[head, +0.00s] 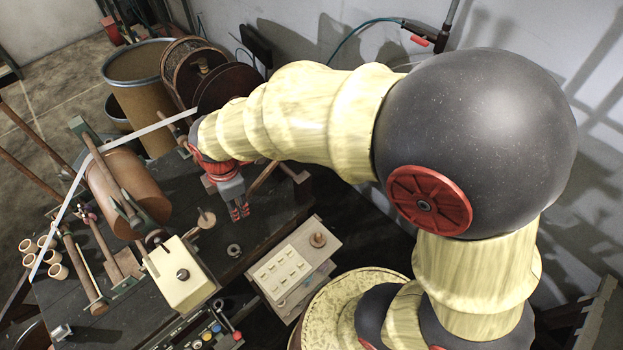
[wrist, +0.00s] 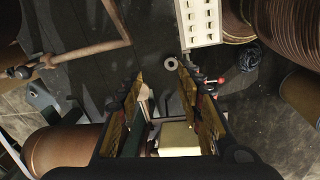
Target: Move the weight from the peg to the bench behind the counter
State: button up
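A small grey ring (head: 234,250), which looks like the weight, lies flat on the dark bench (head: 215,262). It also shows in the wrist view (wrist: 171,64), near the right fingertip. The cream box with a dark knob, likely the counter (head: 182,275), stands left of and nearer than the ring; a pale box (wrist: 178,138) shows low in the wrist view. My gripper (head: 239,212) hangs over the bench, fingers apart and empty (wrist: 158,74).
A large brown roll (head: 128,192) with a white tape over it stands at the left. A pale panel with several labelled squares and a wooden knob (head: 285,265) stands right of the ring. Barrels stand behind.

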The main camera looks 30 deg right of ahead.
jog(key=s+d+r+m+t, duration=0.4)
jog(key=s+d+r+m, duration=1)
jog(key=r+m, duration=0.3)
jog(key=shift+d+r+m, duration=0.2)
jog(key=shift+d+m, duration=0.4)
jog(key=shift+m, duration=0.3)
jog(key=shift+f, duration=0.1)
